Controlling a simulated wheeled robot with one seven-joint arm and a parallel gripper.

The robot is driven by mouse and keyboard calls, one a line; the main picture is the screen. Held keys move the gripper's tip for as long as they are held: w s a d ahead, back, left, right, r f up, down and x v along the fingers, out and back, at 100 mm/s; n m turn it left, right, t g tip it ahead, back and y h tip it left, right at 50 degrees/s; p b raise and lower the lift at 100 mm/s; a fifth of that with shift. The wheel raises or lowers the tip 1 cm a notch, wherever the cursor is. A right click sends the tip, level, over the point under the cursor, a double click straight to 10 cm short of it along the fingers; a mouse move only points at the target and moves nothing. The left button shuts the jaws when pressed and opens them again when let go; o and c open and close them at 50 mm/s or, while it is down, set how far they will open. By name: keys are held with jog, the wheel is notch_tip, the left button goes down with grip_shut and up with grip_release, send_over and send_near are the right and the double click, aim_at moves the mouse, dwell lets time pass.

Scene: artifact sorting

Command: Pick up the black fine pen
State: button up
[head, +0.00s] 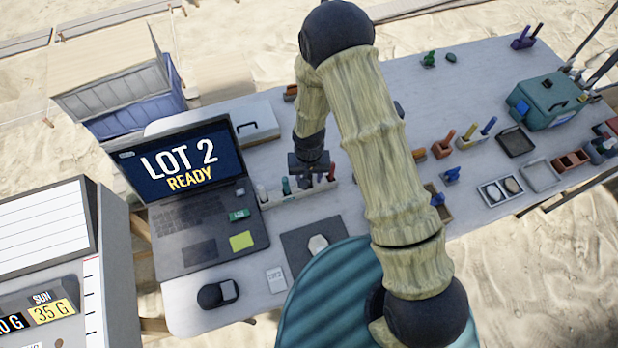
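My gripper (309,178) is black and points down over a low, pale pen rack (292,200) near the laptop's right side. The rack holds several upright pens. A reddish pen (331,172) stands at the right end. I cannot make out the black fine pen; my dark gripper covers the middle of the rack. The fingers are too small and dark to tell whether they are open, shut or touching a pen.
A laptop (185,215) reading "LOT 2 READY" stands left of the rack. A white box (255,122) is behind it. A dark mat (298,250) with a pale stone (317,244) lies in front. A teal case (548,100) and several small trays are at right.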

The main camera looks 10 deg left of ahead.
jog(key=shift+c, duration=0.2)
grip_shut()
jog(key=shift+r, duration=0.15)
notch_tip(320, 180, up, 10)
jog(key=shift+f+b, duration=0.1)
jog(key=shift+b, duration=0.65)
jog(key=shift+f, duration=0.1)
